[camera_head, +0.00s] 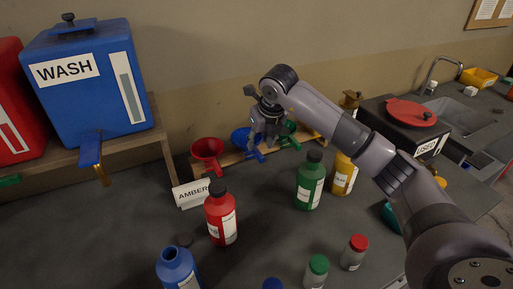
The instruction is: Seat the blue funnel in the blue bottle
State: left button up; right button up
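The blue funnel (241,137) sits at the wooden rack by the back wall, between a red funnel (207,150) and a green funnel (289,132). My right gripper (267,137) is at the blue funnel's right side and covers part of it. I cannot tell whether its fingers touch the funnel or whether they are open or shut. The blue bottle (178,268) stands upright at the front left with its neck uncapped and empty. Its lower part is cut off by the frame. My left gripper is not in view.
A red bottle (221,219), a green bottle (310,183) and a yellow bottle (344,175) stand on the bench. An AMBER sign (191,194) stands behind the red bottle. Small capped bottles are at the front. The blue WASH tank (80,85) stands on a shelf at left.

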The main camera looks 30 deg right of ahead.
aim_at(257, 150)
jog(key=p+x, duration=0.1)
jog(key=x, duration=0.5)
jog(key=shift+w+f, duration=0.15)
jog(key=shift+f, duration=0.1)
jog(key=shift+c, duration=0.4)
grip_shut()
jog(key=shift+r+p, duration=0.5)
jog(key=shift+r, duration=0.4)
jog(key=shift+r+p, duration=1.2)
jog(key=shift+r, duration=1)
